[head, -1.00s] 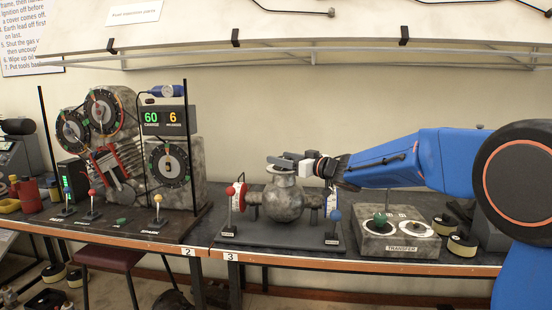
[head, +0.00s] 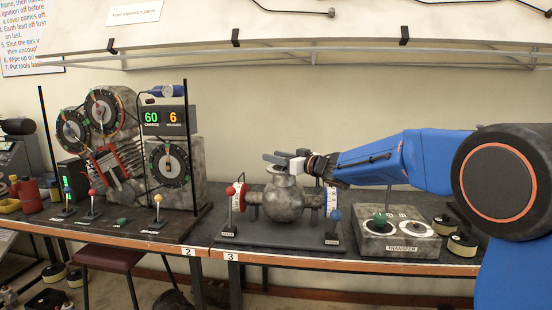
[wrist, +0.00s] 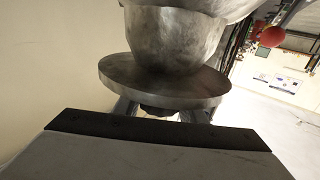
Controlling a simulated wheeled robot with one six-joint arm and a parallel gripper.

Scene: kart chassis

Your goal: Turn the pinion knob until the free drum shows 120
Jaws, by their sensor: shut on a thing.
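A grey round housing (head: 284,203) stands on the bench with a drum on each side. The left drum (head: 241,196) and the right drum (head: 331,199) show white and red; their numbers are too small to read. I cannot tell which is the free drum. My gripper (head: 280,160) is above the housing, shut on the pinion knob at its top. In the wrist view, a metal disc (wrist: 165,82) sits between the housing (wrist: 175,40) and my gripper (wrist: 165,112); the knob's gripped part is mostly hidden.
The transfer box (head: 400,240) with a green knob is farther right. At the left, a large machine (head: 179,195) has dials and a lit display.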

